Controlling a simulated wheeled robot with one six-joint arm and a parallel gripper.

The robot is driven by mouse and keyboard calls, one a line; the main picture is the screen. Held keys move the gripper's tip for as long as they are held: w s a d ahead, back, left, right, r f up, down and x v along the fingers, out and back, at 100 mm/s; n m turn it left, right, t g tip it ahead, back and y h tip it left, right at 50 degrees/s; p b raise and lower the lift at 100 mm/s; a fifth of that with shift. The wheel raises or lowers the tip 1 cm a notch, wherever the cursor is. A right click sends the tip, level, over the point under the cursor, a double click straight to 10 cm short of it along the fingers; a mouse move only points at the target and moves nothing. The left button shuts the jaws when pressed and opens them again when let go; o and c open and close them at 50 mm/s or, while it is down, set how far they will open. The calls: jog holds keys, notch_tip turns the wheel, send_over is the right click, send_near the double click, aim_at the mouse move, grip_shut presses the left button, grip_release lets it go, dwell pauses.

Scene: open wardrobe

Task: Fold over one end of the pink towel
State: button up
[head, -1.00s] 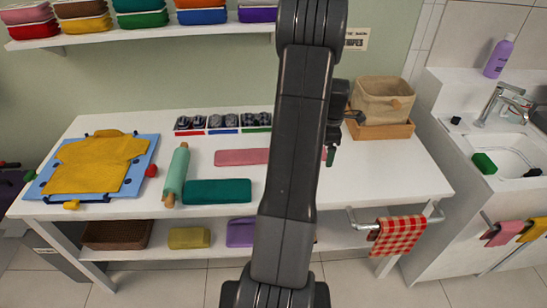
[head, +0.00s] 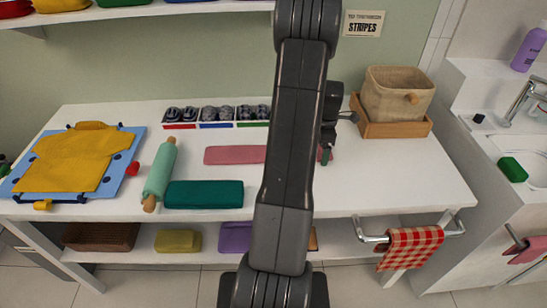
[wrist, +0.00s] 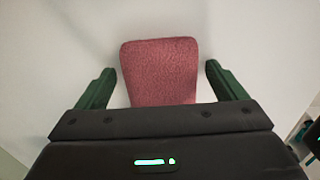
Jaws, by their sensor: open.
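The pink towel (head: 234,155) lies flat on the white table, and my arm hides its middle in the head view. Its end (wrist: 160,72) shows in the wrist view between my two green fingers. My gripper (wrist: 160,82) is open, with one finger on each side of that end and a gap of white tabletop to each. The fingers do not touch the towel. In the head view a small part of my gripper (head: 326,157) shows right of my arm, by the towel's right end.
A folded teal towel (head: 205,194) and a green rolling pin (head: 160,175) lie left of my arm. A yellow shirt (head: 70,160) lies on a blue board. Divided trays (head: 216,115) stand behind the pink towel. A fabric basket (head: 397,95) stands at the back right. The table's right front is clear.

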jog(key=shift+f, duration=0.2)
jog(key=shift+c, duration=0.2)
jog(key=c, duration=0.4)
jog(key=shift+c, duration=0.2)
